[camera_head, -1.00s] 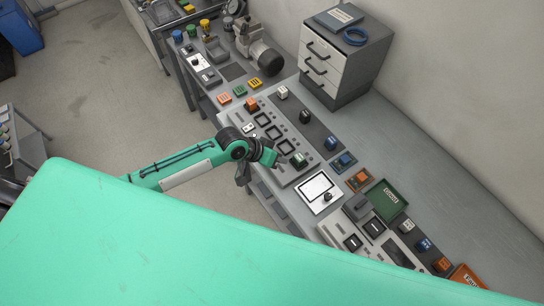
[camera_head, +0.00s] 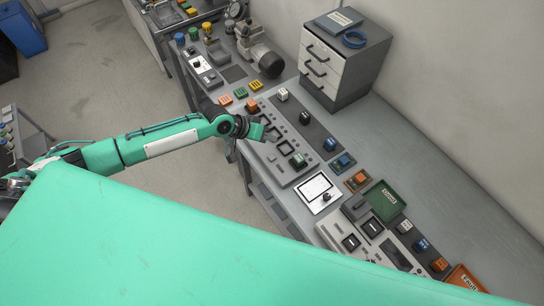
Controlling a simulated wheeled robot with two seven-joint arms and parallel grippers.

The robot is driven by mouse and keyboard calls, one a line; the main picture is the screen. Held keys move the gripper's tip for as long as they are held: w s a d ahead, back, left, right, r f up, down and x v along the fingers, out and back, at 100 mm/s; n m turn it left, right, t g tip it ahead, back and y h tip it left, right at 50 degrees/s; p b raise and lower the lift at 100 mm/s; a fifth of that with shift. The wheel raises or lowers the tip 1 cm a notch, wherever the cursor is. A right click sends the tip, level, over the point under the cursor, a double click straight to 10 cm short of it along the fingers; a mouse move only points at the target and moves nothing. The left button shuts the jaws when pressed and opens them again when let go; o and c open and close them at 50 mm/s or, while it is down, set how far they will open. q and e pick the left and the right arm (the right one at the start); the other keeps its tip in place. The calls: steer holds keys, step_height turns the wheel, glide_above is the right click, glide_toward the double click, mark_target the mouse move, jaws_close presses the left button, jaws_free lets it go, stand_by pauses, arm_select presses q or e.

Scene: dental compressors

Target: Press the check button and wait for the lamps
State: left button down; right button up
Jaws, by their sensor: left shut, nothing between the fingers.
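My left gripper (camera_head: 265,132) is shut and empty. It is over the left part of the light-grey panel (camera_head: 283,176), and I cannot tell whether its tip touches the panel. The panel has a row of dark square sockets, an orange-topped block (camera_head: 251,106) at its far end and a green-topped block (camera_head: 298,160) at its near end. The gripper and wrist hide part of the panel's left side. I cannot make out which part is the check button, or any lit lamp. My right gripper is out of view.
A drawer cabinet (camera_head: 342,62) stands at the back. A motor unit (camera_head: 262,58) stands at the far left. The bench's right side (camera_head: 440,190) is clear.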

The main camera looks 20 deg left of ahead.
arm_select(q)
steer(key=b, duration=0.6)
glide_above(269, 158)
step_height(269, 158, down, 8)
steer(key=shift+r, duration=0.1)
steer(key=shift+f+b, duration=0.45)
stand_by(1.3)
steer(key=shift+f, duration=0.4)
steer(key=shift+f+b, duration=0.5)
steer(key=shift+b, duration=0.1)
stand_by(0.4)
steer(key=shift+r, duration=0.1)
steer(key=shift+r+p, duration=0.75)
steer(key=shift+r, duration=0.05)
